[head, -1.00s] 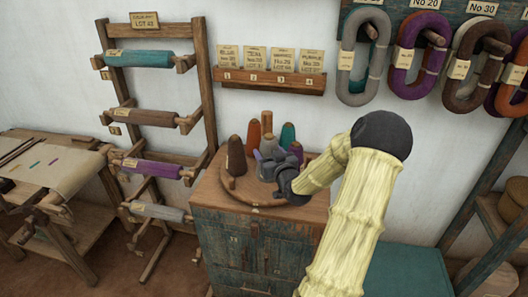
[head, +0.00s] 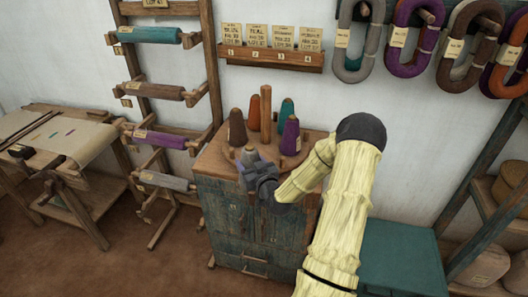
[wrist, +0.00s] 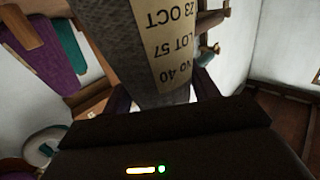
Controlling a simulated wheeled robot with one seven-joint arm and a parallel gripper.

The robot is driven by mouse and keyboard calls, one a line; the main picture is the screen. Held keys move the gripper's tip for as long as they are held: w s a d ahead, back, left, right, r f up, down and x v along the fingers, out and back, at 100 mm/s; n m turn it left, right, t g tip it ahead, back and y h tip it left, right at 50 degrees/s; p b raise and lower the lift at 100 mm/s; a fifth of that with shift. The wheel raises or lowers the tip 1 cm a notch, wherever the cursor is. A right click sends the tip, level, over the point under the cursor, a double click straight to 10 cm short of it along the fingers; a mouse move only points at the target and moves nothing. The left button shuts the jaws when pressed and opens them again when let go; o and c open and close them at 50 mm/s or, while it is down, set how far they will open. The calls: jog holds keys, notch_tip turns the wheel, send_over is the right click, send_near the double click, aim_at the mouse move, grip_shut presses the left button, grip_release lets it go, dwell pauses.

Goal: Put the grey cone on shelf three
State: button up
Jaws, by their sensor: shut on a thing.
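The grey cone (head: 250,156) is held upright at the front of the round board of cones, on the cabinet in the head view. My gripper (head: 260,176) is shut on it, and the jaws hide its lower part. In the wrist view the grey cone (wrist: 118,45) fills the top middle, with a tan label (wrist: 178,42) reading No 40, LOT 57, 23 OCT upside down. Whether its base touches the board I cannot tell. Which place is shelf three I cannot tell; a small wall ledge (head: 270,58) carries tags 1 to 4.
Brown (head: 238,128), teal (head: 287,113) and purple (head: 290,135) cones and a wooden post (head: 266,108) stand close behind my gripper. A rack of cloth rolls (head: 155,95) is left of the cabinet (head: 240,215). Yarn hanks (head: 407,40) hang at upper right.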

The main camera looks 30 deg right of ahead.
jog(key=s+a+f+y, duration=0.1)
jog(key=s+a+f, duration=0.1)
jog(key=a+f, duration=0.6)
jog(key=s+a+f+n+y, duration=0.1)
jog(key=s+a+f, duration=0.2)
jog(key=a+f, duration=0.5)
jog(key=a, duration=0.7)
jog(key=shift+n, duration=0.3)
jog(key=shift+w, duration=0.1)
